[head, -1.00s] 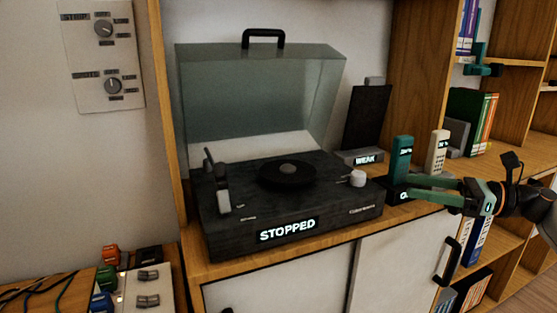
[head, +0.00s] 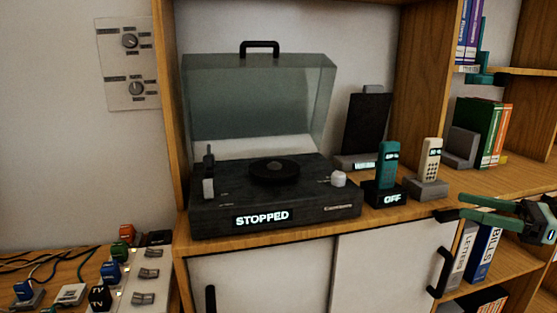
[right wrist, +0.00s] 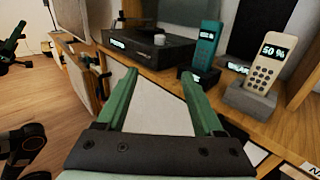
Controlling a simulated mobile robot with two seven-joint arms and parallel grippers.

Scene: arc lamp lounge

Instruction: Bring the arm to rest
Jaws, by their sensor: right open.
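The black record player (head: 300,213) stands on the wooden cabinet with its clear lid (head: 258,95) raised. Its front display reads STOPPED. The dark platter (head: 274,171) is in its middle. A slim upright part with a pale block (head: 208,187) is at the left of its deck, and a white knob (head: 338,179) at the right. My right gripper (head: 455,206) is open and empty, off the cabinet's right front, well apart from the record player. In the right wrist view its green fingers (right wrist: 158,75) are spread with nothing between them.
A teal handset (head: 387,165) on a base reading OFF and a cream handset (head: 431,160) stand right of the player. Shelves with books and binders (head: 484,252) lie beyond.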

